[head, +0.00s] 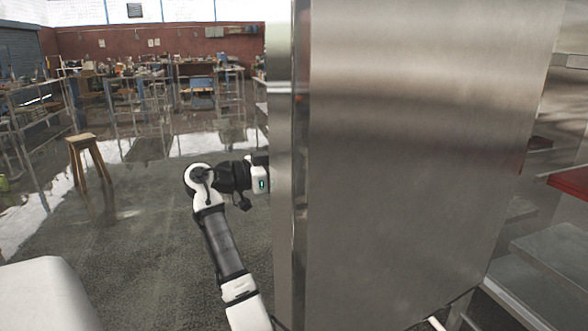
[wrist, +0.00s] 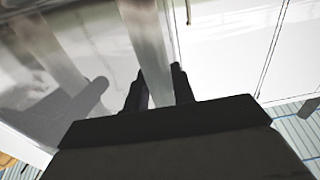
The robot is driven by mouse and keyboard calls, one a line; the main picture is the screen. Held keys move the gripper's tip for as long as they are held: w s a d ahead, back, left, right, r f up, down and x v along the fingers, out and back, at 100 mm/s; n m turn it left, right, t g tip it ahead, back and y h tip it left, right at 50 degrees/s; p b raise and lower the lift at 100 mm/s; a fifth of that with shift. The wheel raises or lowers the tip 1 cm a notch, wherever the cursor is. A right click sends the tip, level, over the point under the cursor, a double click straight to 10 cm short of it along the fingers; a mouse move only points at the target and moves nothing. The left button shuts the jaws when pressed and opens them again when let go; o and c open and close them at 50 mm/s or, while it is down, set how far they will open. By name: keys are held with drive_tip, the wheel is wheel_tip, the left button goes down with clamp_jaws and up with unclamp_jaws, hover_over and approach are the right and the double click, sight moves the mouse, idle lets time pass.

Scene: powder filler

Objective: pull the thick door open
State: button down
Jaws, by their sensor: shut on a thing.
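The thick door (head: 415,150) is a tall brushed-metal slab filling the middle and right of the head view, its broad face towards me and its narrow edge at the left. My arm reaches past that left edge, and the door hides my fingers there. In the wrist view my gripper (wrist: 159,85) has its two dark fingers on either side of a long metal bar handle (wrist: 150,40) and is shut on it. A shiny metal surface lies left of the bar and a white panel right of it. I cannot tell how far the door stands open.
Grey shelf-like slabs (head: 555,265) and a red one (head: 570,180) show right of the door. A wooden stool (head: 86,150) stands at the left. Workbenches and racks (head: 135,95) line the back. The grey floor (head: 130,250) between the stool and my arm is clear.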

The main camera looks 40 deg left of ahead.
drive_tip(key=shift+f, duration=0.1)
drive_tip(key=c, duration=1.2)
unclamp_jaws()
drive_tip(key=b+v, duration=0.2)
drive_tip(key=v, duration=1.1)
drive_tip(key=shift+s+a+b, duration=0.2)
drive_tip(key=shift+s+b, duration=0.15)
